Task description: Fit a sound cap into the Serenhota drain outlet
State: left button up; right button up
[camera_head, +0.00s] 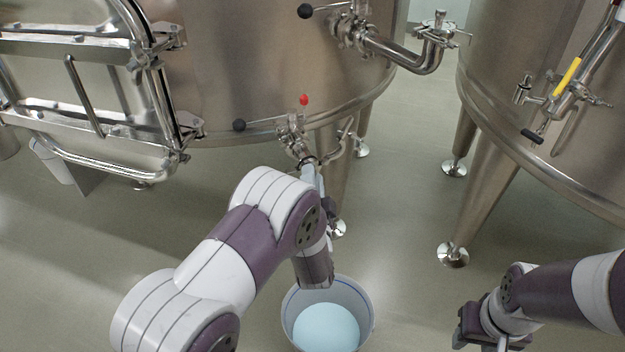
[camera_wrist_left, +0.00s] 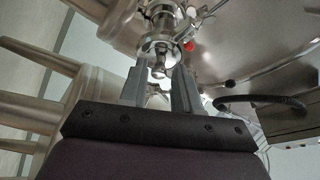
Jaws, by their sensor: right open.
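The drain outlet is at the lower front of the left vat, below a steel valve (camera_head: 290,130) with a black-knobbed handle. My left gripper (camera_head: 310,172) reaches up to this outlet; its fingers are small and partly hidden there. In the left wrist view, the two grey fingers of my left gripper (camera_wrist_left: 160,78) stand apart, with a small steel piece (camera_wrist_left: 158,71) between their tips, just below the round outlet fitting (camera_wrist_left: 158,45). I cannot tell whether they grip it or whether it is a cap. My right gripper (camera_head: 478,326) is open at the lower right, away from the vats.
A white bucket (camera_head: 288,318) holding pale blue liquid stands on the floor below my left arm. Steel vat legs (camera_head: 482,190) stand behind. A second vat (camera_head: 545,70) is at the right. An open steel hatch door (camera_head: 90,90) juts out at the upper left.

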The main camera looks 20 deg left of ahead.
pick_arm(q)
jog(key=shift+o, duration=0.6)
jog(key=shift+s, duration=0.1)
jog(key=p+v, duration=0.2)
jog(key=v, duration=1)
jog(key=shift+s+d+p, duration=0.15)
jog(key=shift+s+p, duration=0.1)
jog(key=shift+p, duration=0.05)
